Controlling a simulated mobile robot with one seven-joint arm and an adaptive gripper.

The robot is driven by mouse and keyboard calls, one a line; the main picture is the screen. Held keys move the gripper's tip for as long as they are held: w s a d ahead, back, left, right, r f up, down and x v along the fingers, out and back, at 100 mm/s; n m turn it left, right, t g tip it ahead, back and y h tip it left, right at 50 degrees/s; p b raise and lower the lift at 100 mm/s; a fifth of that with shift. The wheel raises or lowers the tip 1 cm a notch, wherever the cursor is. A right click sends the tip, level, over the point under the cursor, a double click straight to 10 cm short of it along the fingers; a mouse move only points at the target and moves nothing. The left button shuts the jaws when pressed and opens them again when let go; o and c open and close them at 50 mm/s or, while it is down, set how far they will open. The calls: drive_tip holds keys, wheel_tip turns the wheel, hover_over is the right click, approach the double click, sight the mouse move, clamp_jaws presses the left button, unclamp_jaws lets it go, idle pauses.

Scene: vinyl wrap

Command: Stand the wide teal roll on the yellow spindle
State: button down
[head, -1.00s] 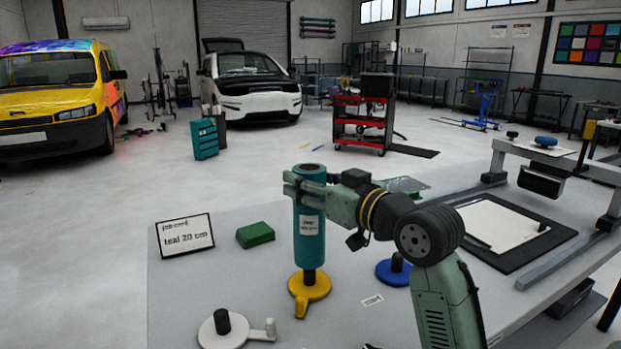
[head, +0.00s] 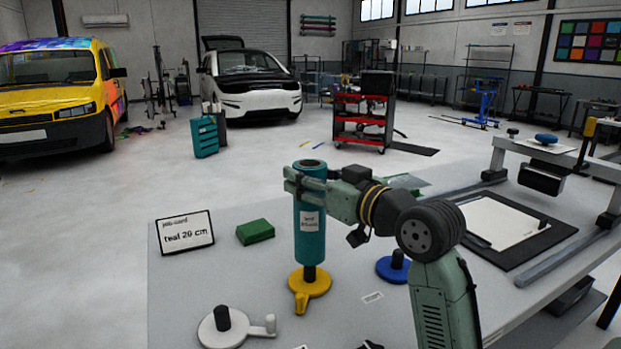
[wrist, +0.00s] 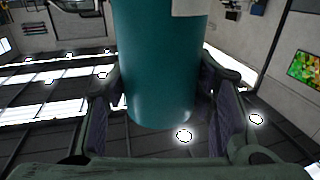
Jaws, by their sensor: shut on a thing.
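The wide teal roll (head: 310,238) is upright, with a white label on its side. My gripper (head: 303,183) is shut on it near its top end. The roll also fills the middle of the wrist view (wrist: 160,70), between my two fingers. The yellow spindle (head: 318,287) stands on the table directly below the roll. A short stretch of its dark post shows between the roll's lower end and the yellow base. The post's tip is hidden, so I cannot tell whether it is inside the roll or behind it.
A white spindle (head: 222,325) stands at the front left and a blue spindle (head: 392,270) to the right. A green block (head: 255,231) and a card reading "teal 20 cm" (head: 185,233) are at the left. A black mat with a white sheet (head: 497,222) lies at the right.

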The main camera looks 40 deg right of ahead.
idle(0.3)
drive_tip(key=shift+f+b, duration=1.95)
drive_tip(key=shift+f, duration=0.55)
drive_tip(key=c, duration=0.6)
unclamp_jaws()
drive_tip(key=shift+c, duration=0.2)
approach(321, 209)
drive_tip(key=shift+w+r, duration=0.15)
drive_tip(key=shift+w, duration=0.25)
